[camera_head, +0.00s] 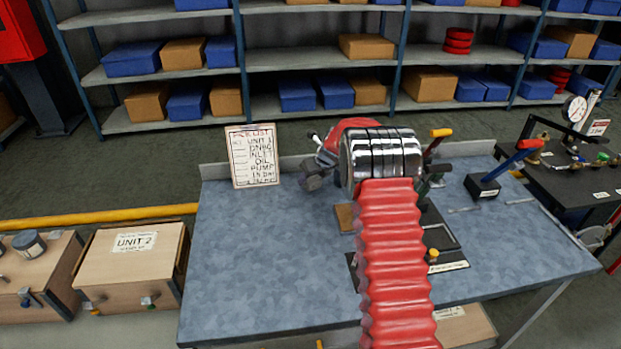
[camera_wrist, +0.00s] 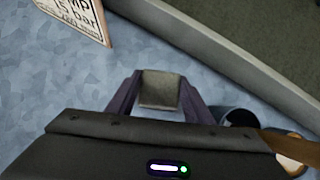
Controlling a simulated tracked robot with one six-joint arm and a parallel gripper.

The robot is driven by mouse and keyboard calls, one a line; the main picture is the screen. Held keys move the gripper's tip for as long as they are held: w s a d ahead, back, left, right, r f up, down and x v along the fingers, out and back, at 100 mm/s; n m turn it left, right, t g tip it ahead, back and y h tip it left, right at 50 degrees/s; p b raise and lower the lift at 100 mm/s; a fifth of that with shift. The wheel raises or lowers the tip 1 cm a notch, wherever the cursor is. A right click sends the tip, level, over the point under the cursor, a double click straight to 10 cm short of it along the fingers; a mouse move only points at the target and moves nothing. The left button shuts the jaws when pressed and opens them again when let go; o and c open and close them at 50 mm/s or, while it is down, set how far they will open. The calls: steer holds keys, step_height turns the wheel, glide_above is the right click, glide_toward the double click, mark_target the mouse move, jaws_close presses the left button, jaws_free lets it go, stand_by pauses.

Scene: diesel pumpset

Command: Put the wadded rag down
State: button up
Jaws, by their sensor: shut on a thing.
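The wadded rag (camera_wrist: 160,89) shows in the wrist view as a small grey-beige block between the two fingers of my gripper (camera_wrist: 158,92). My gripper is shut on it. The blue-grey bench top (camera_wrist: 60,90) lies beneath; whether the rag touches it I cannot tell. In the head view my gripper (camera_head: 314,180) is at the left of my red and chrome arm, over the back part of the bench (camera_head: 260,270). The rag is not clearly distinguishable there.
The pick-list board (camera_head: 252,156) stands at the back left of the bench and shows in the wrist view (camera_wrist: 80,15). A raised lip (camera_wrist: 225,55) runs along the back. A dark round object (camera_wrist: 236,117) is right of my gripper. The bench's left half is clear.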

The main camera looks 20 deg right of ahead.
steer(key=o, duration=1.1)
steer(key=shift+f, duration=0.1)
steer(key=v, duration=1.2)
